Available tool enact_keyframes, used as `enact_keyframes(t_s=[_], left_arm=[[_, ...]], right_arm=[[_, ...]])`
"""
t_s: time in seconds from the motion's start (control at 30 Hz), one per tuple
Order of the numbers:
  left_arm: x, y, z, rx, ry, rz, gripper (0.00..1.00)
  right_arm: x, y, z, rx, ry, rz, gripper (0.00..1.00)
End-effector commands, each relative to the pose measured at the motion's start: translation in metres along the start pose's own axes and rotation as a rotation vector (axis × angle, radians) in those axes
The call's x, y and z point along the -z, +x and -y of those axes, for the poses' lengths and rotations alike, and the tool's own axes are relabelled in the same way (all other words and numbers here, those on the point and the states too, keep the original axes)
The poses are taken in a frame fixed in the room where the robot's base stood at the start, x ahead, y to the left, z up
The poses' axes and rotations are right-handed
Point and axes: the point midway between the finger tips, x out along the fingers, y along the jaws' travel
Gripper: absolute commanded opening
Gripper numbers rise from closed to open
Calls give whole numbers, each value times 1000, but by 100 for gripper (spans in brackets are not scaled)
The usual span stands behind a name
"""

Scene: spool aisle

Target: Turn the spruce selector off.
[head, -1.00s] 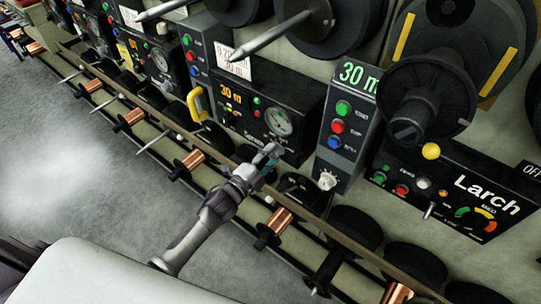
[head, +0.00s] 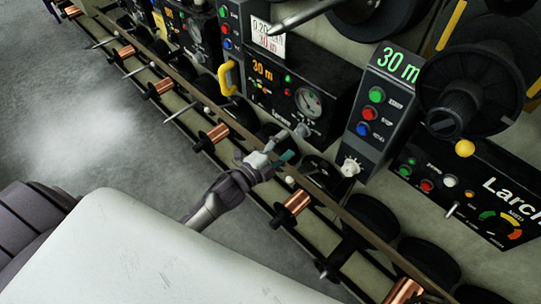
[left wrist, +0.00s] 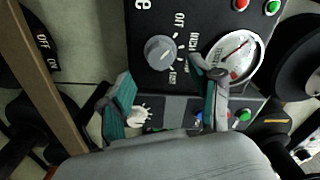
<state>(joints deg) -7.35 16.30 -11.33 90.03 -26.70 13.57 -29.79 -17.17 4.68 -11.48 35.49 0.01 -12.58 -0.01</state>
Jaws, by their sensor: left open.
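A grey rotary selector knob (left wrist: 160,52) shows in the left wrist view on a dark panel (left wrist: 143,28), with OFF, INCH and FAST among the marks around it. Only the final "e" of the panel's name shows there. Which mark the knob points at is too small to tell. In the head view the knob (head: 303,130) sits at the panel's lower right, below a round gauge (head: 309,101). My left gripper (head: 287,146) is open just in front of and below it. In the left wrist view its fingers (left wrist: 166,98) are spread and empty, apart from the knob.
A grey control post (head: 381,112) with coloured buttons and a white knob (head: 350,167) stands to the right. The Larch panel (head: 470,195) is further right. A yellow handle (head: 228,78) is left of the panel. A rail with copper spools (head: 293,203) runs below.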

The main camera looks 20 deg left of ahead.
Motion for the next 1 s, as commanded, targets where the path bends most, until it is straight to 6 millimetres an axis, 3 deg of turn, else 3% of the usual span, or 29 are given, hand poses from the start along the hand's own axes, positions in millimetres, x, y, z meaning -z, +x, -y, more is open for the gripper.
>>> enact_keyframes(t_s=[0.2, 0.4, 1.0], left_arm=[[0, -46, -1, -2, -2, 1, 64], [0, -68, 0, -1, -1, 1, 64], [0, -72, 0, 0, -1, 1, 64]], right_arm=[[0, 0, 1, 1, 1, 0, 40], [0, 0, 1, 1, 1, 0, 40], [0, 0, 1, 1, 1, 0, 40]])
